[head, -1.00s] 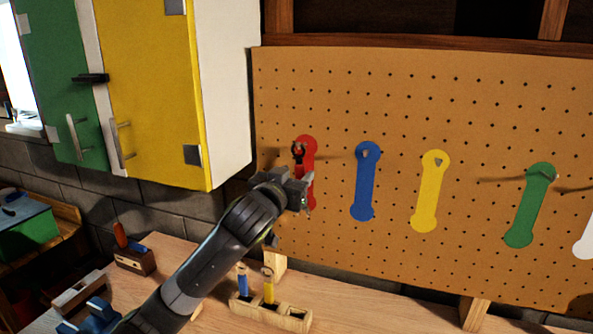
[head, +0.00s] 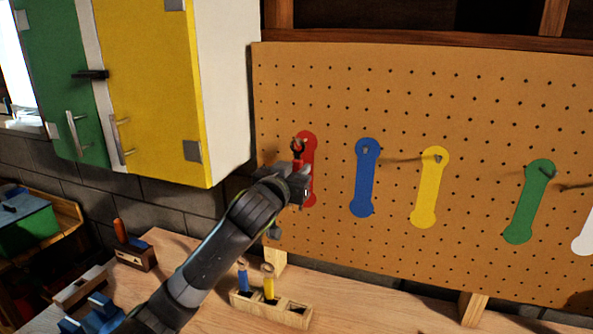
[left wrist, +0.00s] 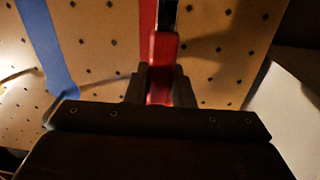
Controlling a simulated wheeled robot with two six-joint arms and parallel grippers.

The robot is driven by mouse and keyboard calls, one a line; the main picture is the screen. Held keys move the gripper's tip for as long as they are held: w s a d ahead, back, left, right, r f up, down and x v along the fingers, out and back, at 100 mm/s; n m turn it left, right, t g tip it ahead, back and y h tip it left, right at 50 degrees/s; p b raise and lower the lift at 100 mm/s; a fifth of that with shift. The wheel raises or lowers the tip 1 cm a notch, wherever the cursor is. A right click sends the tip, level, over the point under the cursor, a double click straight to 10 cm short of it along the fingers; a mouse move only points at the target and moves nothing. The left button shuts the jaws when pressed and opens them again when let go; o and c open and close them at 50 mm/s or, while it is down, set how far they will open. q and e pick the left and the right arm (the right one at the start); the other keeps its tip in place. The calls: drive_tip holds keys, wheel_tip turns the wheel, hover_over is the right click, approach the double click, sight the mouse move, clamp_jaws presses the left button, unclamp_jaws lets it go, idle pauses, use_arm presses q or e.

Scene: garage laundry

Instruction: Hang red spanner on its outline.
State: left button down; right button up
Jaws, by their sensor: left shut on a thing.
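The red spanner (head: 298,158) stands upright in my left gripper (head: 299,177), which is shut on it. Its dark open-jaw head points up, in front of the pegboard's red outline (head: 310,172). In the left wrist view the red handle (left wrist: 162,68) sits between the fingers (left wrist: 161,90), and part of the red outline (left wrist: 148,18) shows behind it. I cannot tell whether the spanner touches the board. The red outline is partly covered by the spanner and gripper. My right gripper is not in view.
The pegboard (head: 400,100) also has blue (head: 364,185), yellow (head: 430,190) and green (head: 528,205) outlines. A wooden holder (head: 285,314) with blue- and yellow-handled tools stands on the bench below. A yellow cabinet (head: 155,80) hangs at the left, close to the board.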

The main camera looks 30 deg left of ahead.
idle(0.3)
use_arm(q)
drive_tip(key=c, duration=1.2)
unclamp_jaws()
drive_tip(key=shift+o, duration=0.2)
drive_tip(key=shift+s, duration=0.15)
drive_tip(key=s+d+p, duration=0.3)
drive_tip(key=s+p, duration=0.7)
drive_tip(key=s, duration=0.7)
drive_tip(key=shift+p, duration=0.4)
